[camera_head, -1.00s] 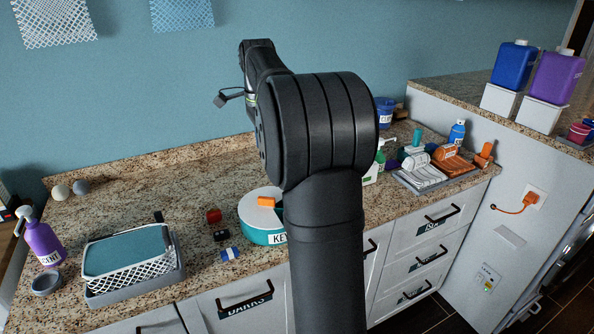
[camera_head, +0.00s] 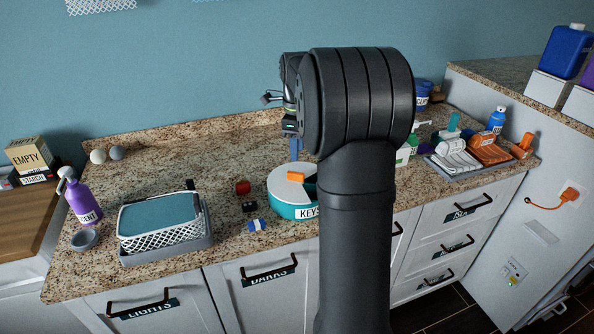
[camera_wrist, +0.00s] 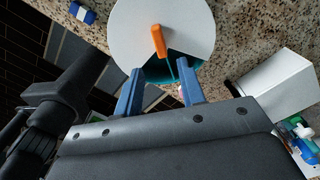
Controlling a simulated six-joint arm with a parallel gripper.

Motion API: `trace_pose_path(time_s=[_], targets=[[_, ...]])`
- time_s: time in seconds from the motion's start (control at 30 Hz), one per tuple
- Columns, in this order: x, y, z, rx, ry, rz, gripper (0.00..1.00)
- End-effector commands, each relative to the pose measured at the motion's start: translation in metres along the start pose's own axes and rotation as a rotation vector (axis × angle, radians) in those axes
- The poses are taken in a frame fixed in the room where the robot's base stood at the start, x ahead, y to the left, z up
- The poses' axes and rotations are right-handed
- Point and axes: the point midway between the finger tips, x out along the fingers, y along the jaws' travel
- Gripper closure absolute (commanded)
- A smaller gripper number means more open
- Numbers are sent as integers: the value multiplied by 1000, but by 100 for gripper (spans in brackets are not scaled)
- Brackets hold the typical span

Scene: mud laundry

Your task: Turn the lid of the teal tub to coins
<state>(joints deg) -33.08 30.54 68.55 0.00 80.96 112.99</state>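The teal tub (camera_head: 290,212) stands on the granite counter with a "KEYS" label on its front. Its round white lid (camera_head: 284,181) has an orange handle (camera_head: 296,176) and a cut-out opening. In the wrist view the lid (camera_wrist: 190,22) and its orange handle (camera_wrist: 158,41) lie just beyond my fingertips, and a teal section shows through the opening. My gripper (camera_wrist: 160,88) has two blue fingers spread apart with nothing between them. In the head view a blue finger (camera_head: 296,147) shows above and behind the lid; my arm hides the tub's right side.
A white mesh basket (camera_head: 160,235) with teal cloth stands to the left. Small red (camera_head: 243,187) and blue-white (camera_head: 257,225) items lie left of the tub. A purple spray bottle (camera_head: 82,203) is far left. Bottles and a tray (camera_head: 440,170) of rolled towels are right.

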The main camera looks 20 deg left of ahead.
Motion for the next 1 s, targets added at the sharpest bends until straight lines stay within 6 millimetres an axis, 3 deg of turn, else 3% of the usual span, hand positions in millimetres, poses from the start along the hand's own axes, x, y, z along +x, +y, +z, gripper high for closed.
trace_pose_path(time_s=[0.2, 0.4, 0.8, 0.83, 1.0], targets=[[47, 0, 0, -1, 1, 2, 64], [73, 0, 0, -1, 0, 0, 64], [82, 0, 0, -1, 0, -1, 64], [82, 0, 0, -1, 0, -1, 66], [81, 0, 0, -1, 0, -1, 99]])
